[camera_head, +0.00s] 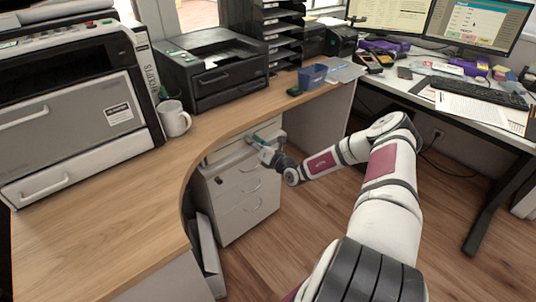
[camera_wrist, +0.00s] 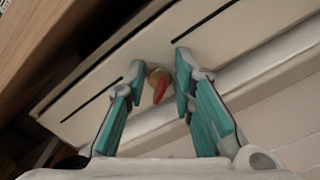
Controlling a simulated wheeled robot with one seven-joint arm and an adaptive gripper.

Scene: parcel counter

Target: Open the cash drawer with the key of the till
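The cash drawer (camera_head: 228,150) is the pale unit under the wooden counter, above a cabinet. It appears shut. In the wrist view its pale front (camera_wrist: 215,42) fills the upper part, with dark slots. A round brass lock (camera_wrist: 153,74) sits in this front, with a red key (camera_wrist: 160,90) in or at it. My gripper (camera_head: 256,140) is at the drawer front. In the wrist view its teal-padded fingers (camera_wrist: 160,72) are apart, one on each side of the key. The key looks closer to the right finger; I cannot tell whether they touch.
The white cabinet (camera_head: 245,212) with handles stands below the drawer. The counter (camera_head: 125,190) holds a mug (camera_head: 174,118), printers (camera_head: 215,68) and a blue box (camera_head: 313,76). A desk with monitors stands at right. The wooden floor (camera_head: 290,235) before the cabinet is clear.

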